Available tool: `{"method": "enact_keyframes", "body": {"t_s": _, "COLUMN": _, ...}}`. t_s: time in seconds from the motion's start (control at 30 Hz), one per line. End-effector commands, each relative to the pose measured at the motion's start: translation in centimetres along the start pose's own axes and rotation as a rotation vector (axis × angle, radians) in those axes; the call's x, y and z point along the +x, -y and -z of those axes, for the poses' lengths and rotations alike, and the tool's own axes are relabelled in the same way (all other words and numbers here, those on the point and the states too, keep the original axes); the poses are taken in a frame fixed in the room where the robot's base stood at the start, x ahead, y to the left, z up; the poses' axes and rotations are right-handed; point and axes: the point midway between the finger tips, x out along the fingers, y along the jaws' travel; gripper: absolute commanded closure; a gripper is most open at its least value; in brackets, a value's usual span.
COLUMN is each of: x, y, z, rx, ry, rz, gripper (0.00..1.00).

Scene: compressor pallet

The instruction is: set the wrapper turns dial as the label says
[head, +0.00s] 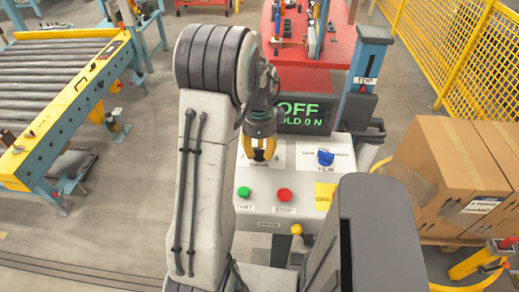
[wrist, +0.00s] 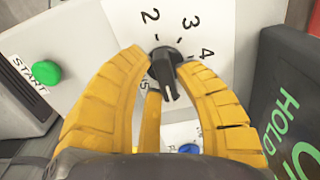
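The wrapper turns dial (wrist: 166,68) is a black knob on a white plate in the wrist view. The numbers 2, 3 and 4 show around it; another mark at its lower left is partly covered. A pale line on the knob points toward the picture's bottom. My gripper (wrist: 163,62) has its yellow fingers around the knob, spread apart; firm contact does not show. In the head view my gripper (head: 259,150) is over the panel's upper left and hides the dial. A carton label (head: 482,205) shows at the right, its print too small to read surely.
A dark display (head: 304,115) reads OFF and HOLD ON. Cartons (head: 440,170) stand at the right.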

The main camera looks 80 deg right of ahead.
Motion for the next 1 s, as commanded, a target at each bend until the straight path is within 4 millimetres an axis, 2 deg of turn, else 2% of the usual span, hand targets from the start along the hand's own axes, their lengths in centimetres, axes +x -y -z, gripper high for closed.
{"method": "enact_keyframes", "body": {"t_s": 0.03, "x": -0.01, "y": 0.01, "z": 0.0, "rx": 0.0, "ry": 0.0, "rz": 0.0, "gripper": 0.77}}
{"method": "enact_keyframes", "body": {"t_s": 0.3, "x": -0.01, "y": 0.0, "z": 0.0, "rx": 0.0, "ry": 0.0, "rz": 0.0, "gripper": 1.0}}
{"method": "enact_keyframes", "body": {"t_s": 0.67, "x": 0.06, "y": -0.01, "z": 0.01, "rx": -0.029, "ry": 0.0, "rz": -0.001, "gripper": 1.0}}
{"method": "enact_keyframes", "body": {"t_s": 1.0, "x": 0.19, "y": 0.04, "z": 0.12, "rx": -0.248, "ry": 0.0, "rz": 0.0, "gripper": 1.0}}
